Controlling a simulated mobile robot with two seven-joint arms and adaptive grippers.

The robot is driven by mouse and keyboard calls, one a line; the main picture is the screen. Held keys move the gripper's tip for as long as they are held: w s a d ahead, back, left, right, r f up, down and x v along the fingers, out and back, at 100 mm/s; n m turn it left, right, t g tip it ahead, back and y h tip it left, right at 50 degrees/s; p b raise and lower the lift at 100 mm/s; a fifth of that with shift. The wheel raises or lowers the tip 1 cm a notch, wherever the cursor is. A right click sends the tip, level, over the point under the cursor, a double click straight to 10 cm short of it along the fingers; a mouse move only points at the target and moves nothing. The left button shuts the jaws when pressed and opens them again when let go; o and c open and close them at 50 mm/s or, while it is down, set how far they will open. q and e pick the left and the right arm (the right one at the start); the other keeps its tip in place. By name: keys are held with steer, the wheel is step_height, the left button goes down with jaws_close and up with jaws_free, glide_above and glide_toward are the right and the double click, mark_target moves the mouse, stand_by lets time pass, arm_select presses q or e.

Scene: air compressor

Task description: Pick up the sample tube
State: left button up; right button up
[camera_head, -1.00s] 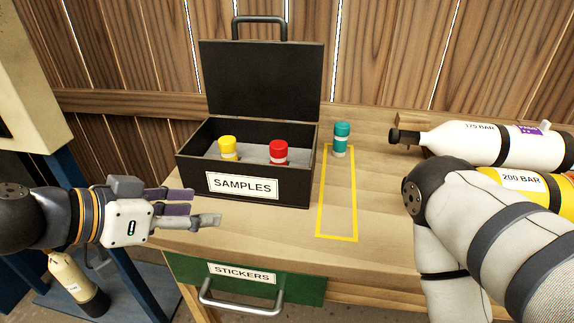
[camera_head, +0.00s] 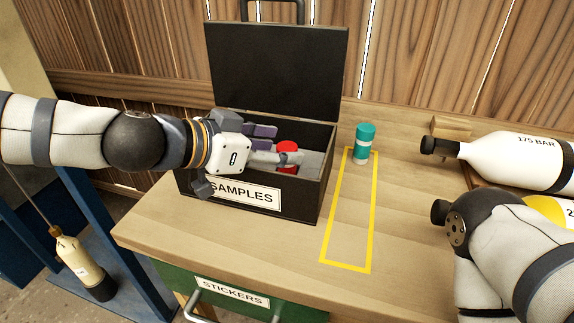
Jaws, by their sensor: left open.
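A teal-capped sample tube (camera_head: 363,143) stands upright at the far end of the yellow taped rectangle on the table. A red-capped tube (camera_head: 286,152) sits in the open black SAMPLES box (camera_head: 310,200). The yellow-capped tube is not visible; my left gripper and arm cover that part of the box. My left gripper (camera_head: 282,145) is open over the box, its fingers pointing right, beside the red cap and partly overlapping it in the picture. I cannot tell whether it touches the tube. My right arm shows at the lower right, but its gripper is out of view.
The box's raised lid (camera_head: 275,70) stands behind my left gripper. A green STICKERS drawer (camera_head: 285,304) is below the tabletop.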

arm_select(q)
steer(key=shift+x, duration=0.75)
steer(key=shift+r, duration=0.1)
steer(key=c, duration=1.2)
steer(key=shift+c, duration=0.2)
